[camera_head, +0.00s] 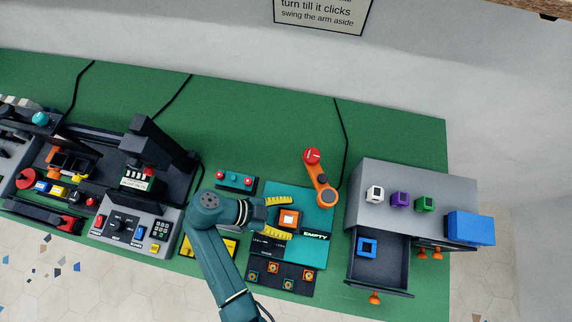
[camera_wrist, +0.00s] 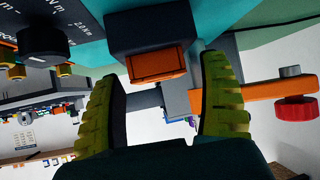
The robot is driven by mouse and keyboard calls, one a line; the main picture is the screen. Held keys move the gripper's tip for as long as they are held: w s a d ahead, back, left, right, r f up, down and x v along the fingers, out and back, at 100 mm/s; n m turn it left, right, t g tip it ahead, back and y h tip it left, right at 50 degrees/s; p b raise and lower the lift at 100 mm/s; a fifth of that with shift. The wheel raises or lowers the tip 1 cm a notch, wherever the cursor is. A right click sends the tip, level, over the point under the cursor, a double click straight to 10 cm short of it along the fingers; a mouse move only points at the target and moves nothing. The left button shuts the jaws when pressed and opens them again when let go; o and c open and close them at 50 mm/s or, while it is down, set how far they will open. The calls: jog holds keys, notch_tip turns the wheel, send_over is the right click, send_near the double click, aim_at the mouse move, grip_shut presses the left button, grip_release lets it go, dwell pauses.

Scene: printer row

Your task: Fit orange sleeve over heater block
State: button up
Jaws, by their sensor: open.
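The orange sleeve (camera_head: 281,215) is a square ring on a dark base on the teal station (camera_head: 318,258). A pale square, seemingly the heater block (camera_head: 289,218), shows inside the ring; how far down the sleeve sits I cannot tell. In the wrist view the orange sleeve (camera_wrist: 156,67) shows against a dark block (camera_wrist: 150,32). My gripper (camera_head: 291,218) is open, its yellow fingers on either side of the sleeve with gaps. It also shows in the wrist view (camera_wrist: 163,75), with nothing gripped. The station's label reads EMPTY.
An orange swing arm (camera_head: 321,181) with a red knob (camera_head: 312,156) stands behind the station, swung away from the block. A grey cabinet (camera_head: 372,172) at right bears white, purple and green sleeves. Its open drawer (camera_head: 380,280) holds a blue sleeve (camera_head: 367,247). Printers stand at left.

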dwell(0.3)
jog(key=shift+a+r, duration=0.35)
jog(key=shift+a, duration=0.1)
jog(key=a, duration=1.2)
jog(key=shift+s, duration=0.2)
